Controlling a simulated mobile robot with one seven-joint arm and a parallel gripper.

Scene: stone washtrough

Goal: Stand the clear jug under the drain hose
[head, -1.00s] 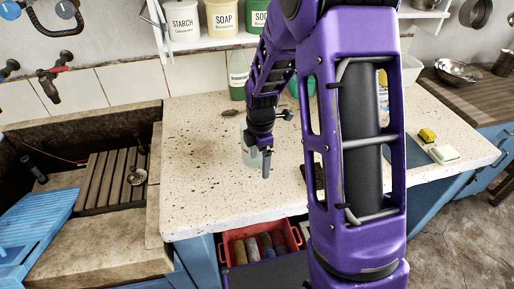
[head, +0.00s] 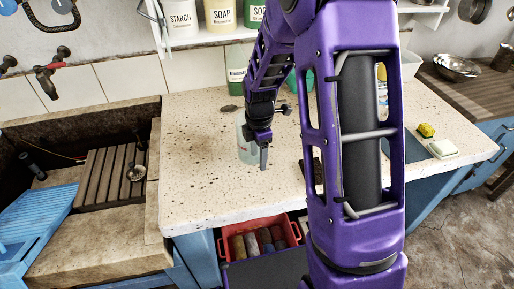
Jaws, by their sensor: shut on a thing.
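The clear jug (head: 244,148) is at the middle of the speckled stone counter, upright and partly hidden by my gripper. My gripper (head: 262,152) points down at the jug's right side and is shut on it. I cannot tell whether the jug's base touches the counter. A dark hose (head: 50,27) curves on the wall at the upper left; I cannot tell whether it is the drain hose. A short black tube end (head: 31,164) shows inside the stone trough (head: 130,110) at the left.
Red-handled tap (head: 48,80) over the trough; slatted wooden board (head: 97,178) and blue rack (head: 38,225) in it. Green bottle (head: 237,75) behind the jug. Red crate (head: 225,240) below the counter front. Yellow sponge (head: 426,130) at right. Counter left of the jug is clear.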

